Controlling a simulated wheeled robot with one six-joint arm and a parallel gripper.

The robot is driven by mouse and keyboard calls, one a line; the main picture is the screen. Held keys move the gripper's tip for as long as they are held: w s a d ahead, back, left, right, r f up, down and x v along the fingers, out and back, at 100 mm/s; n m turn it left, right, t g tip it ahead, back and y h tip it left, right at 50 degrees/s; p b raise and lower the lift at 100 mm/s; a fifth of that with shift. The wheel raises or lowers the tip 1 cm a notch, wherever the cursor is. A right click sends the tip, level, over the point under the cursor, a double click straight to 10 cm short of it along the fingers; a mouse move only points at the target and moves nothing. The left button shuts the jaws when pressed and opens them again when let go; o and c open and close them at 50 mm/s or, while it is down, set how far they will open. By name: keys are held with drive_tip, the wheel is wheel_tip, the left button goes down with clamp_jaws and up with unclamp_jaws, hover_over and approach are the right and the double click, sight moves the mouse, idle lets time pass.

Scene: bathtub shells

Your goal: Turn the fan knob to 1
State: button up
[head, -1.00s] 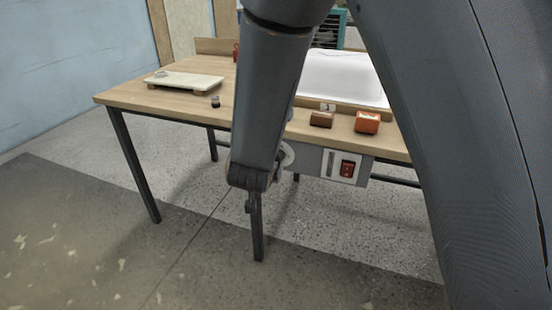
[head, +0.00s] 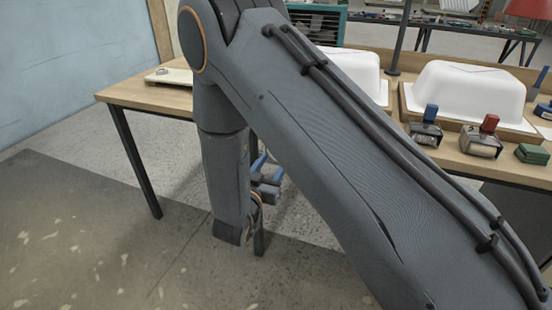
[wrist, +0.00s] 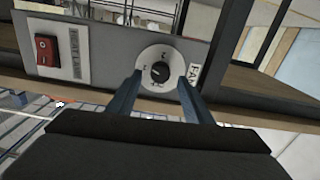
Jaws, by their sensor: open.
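The fan knob (wrist: 160,72) is a small black knob on a round white dial (wrist: 149,56) in the wrist view. A white label reading FAN (wrist: 193,74) is just right of it. Marks are printed around the dial, too small to read surely, so I cannot tell the knob's setting. My gripper (wrist: 159,78) is open, its two blue fingers left and right of the knob, with a gap on both sides. I cannot tell how far the fingertips are from the panel. In the head view my gripper (head: 264,174) shows partly behind my arm, which hides the knob.
A red rocker switch (wrist: 47,50) with a label sits left of the dial on the same grey panel (wrist: 105,52). A wire rack (wrist: 30,125) shows at lower left. White tub shells (head: 465,90) and stampers (head: 481,137) stand on the wooden bench (head: 130,94).

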drive_tip(key=shift+x, duration=1.4)
drive_tip(key=c, duration=1.1)
drive_tip(key=shift+o, duration=0.2)
drive_tip(key=shift+a+n+p, duration=0.1)
drive_tip(key=shift+n+p, duration=1.45)
drive_tip(key=shift+n, duration=0.85)
drive_tip(key=o, duration=1.1)
drive_tip(key=shift+c, duration=0.2)
